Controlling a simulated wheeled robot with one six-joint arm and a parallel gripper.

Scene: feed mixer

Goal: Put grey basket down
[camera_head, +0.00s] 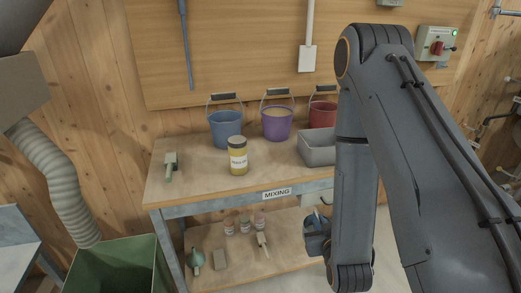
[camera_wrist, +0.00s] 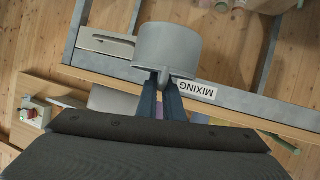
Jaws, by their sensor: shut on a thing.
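My gripper (camera_wrist: 167,82) is shut on the edge of a grey, round-walled container (camera_wrist: 167,45) in the wrist view. In the head view my gripper (camera_head: 314,222) is low in front of the table's right part, and the held container is mostly hidden there. A grey rectangular open basket (camera_head: 318,154) stands on the tabletop at right, partly covered by my arm. A pale grey shape at the tabletop's edge in the wrist view (camera_wrist: 112,101) may be this basket. I cannot tell whether the task means the held container or this one.
The table (camera_head: 200,178) holds a blue bucket (camera_head: 226,128), a purple bucket (camera_head: 277,124), a red bucket (camera_head: 322,114), and a yellow jar (camera_head: 238,162). Its front middle is clear. The lower shelf (camera_head: 240,275) carries small jars and tools. A green bin (camera_head: 115,265) stands left.

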